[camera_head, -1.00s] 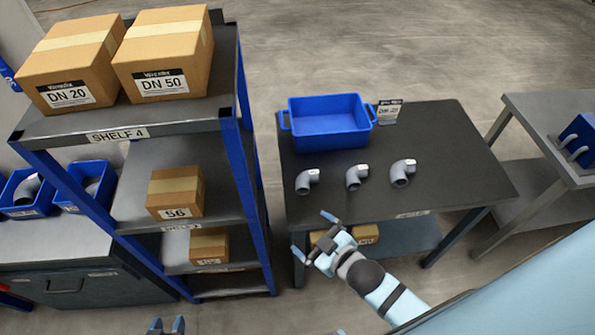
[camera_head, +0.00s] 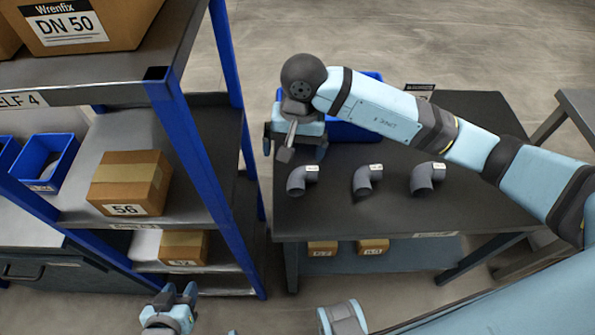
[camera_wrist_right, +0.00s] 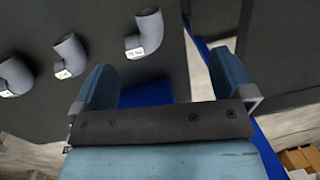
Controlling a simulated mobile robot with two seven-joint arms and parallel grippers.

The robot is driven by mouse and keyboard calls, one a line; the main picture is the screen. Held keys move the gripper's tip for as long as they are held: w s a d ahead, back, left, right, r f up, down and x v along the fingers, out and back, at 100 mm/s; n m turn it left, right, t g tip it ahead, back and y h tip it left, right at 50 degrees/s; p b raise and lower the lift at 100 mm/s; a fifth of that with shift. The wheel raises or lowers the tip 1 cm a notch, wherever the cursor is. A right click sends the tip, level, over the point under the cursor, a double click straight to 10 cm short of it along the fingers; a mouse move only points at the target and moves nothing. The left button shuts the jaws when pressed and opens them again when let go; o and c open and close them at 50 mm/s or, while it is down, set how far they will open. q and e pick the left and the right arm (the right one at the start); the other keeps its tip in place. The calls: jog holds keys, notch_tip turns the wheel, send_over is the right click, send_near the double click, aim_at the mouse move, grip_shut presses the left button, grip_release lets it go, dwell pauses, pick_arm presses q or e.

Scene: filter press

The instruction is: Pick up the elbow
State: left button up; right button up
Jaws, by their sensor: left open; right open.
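Three grey elbows lie in a row on the dark table (camera_head: 400,215): a left one (camera_head: 297,180), a middle one (camera_head: 364,181) and a right one (camera_head: 424,179). Each has a small white label. My right gripper (camera_head: 293,150) is open and empty above the table, just behind the left elbow. In the right wrist view its open fingers (camera_wrist_right: 165,82) frame part of the blue bin, and elbows (camera_wrist_right: 147,32), (camera_wrist_right: 70,55) and (camera_wrist_right: 15,76) lie beyond them, to the upper left. My left gripper (camera_head: 178,293) is open and empty at the bottom, away from the table.
The blue bin (camera_head: 345,131) stands at the table's back, partly hidden by my right arm. A blue-posted shelf rack (camera_head: 222,90) with boxes stands close left of the table. Small boxes (camera_head: 372,246) sit on the table's lower shelf. Another table (camera_head: 577,105) is at right.

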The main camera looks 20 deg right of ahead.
jog(key=w+d+h, duration=0.1)
jog(key=w+d, duration=0.1)
jog(key=w, duration=0.1)
send_over(303, 172)
jog(key=shift+n+t, duration=0.3)
jog(key=shift+t, duration=0.1)
jog(key=f, duration=0.7)
jog(key=shift+w+a, duration=0.1)
jog(key=shift+a, duration=0.1)
jog(key=shift+d+f, duration=0.15)
jog(key=shift+f, duration=2.8)
jog(key=shift+c, duration=0.5)
jog(key=c, duration=0.7)
